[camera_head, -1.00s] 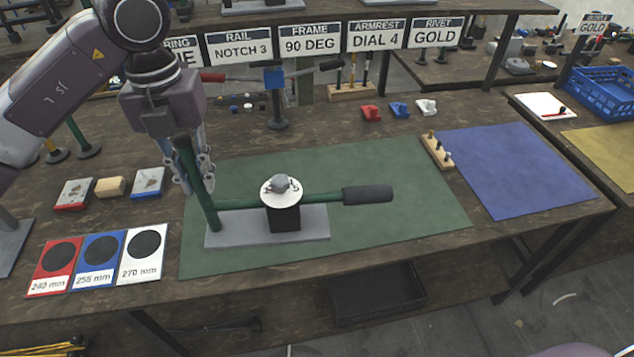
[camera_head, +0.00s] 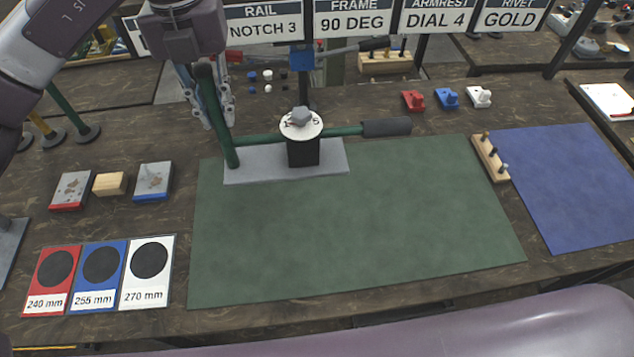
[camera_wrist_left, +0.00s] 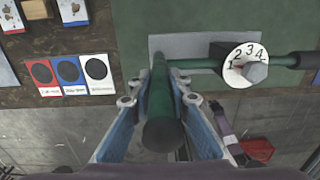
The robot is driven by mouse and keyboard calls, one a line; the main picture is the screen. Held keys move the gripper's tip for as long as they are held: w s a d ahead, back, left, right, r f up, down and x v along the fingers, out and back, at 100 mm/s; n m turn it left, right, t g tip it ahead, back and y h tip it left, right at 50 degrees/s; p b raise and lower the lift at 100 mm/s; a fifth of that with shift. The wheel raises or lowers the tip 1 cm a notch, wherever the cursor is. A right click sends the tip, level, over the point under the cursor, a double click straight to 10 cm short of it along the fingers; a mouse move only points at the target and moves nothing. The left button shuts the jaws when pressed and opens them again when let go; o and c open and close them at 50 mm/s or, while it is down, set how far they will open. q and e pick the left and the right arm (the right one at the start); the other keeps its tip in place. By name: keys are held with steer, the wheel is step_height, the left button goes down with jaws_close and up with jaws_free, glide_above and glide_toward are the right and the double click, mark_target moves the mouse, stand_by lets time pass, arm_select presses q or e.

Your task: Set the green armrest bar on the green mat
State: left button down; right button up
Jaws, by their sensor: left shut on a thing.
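The green armrest bar (camera_head: 345,130) has a dark grip at its right end, a numbered white dial (camera_head: 301,124) on a black block, a grey plate (camera_head: 250,173) and a green upright post. My left gripper (camera_head: 212,110) is shut on that post. The wrist view shows the post between its blue fingers (camera_wrist_left: 162,100). The plate overlaps the back edge of the green mat (camera_head: 350,220) in the head view but lies over its front part in the wrist view, so it appears held above the mat. My right gripper is not in view.
Red, blue and white length cards (camera_head: 101,265) lie left of the mat. A wooden peg block (camera_head: 490,158) stands at its right edge, beside a blue mat (camera_head: 575,185). Small red, blue and white parts (camera_head: 447,97) lie behind. The mat's middle and front are clear.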

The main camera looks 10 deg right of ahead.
mark_target(236, 170)
arm_select(q)
step_height(236, 170, down, 14)
steer(key=p, duration=0.3)
steer(key=shift+s+f, duration=0.1)
steer(key=shift+f, duration=0.15)
steer(key=shift+f+p, duration=0.3)
steer(key=shift+f, duration=0.3)
steer(key=shift+f+p, duration=0.4)
steer(key=shift+f, duration=1.8)
steer(key=c, duration=1.9)
jaws_free()
steer(key=shift+o, duration=0.4)
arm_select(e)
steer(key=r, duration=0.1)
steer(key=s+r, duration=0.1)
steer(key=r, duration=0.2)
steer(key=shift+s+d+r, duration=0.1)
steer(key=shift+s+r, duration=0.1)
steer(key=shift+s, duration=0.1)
arm_select(q)
steer(key=shift+r, duration=0.1)
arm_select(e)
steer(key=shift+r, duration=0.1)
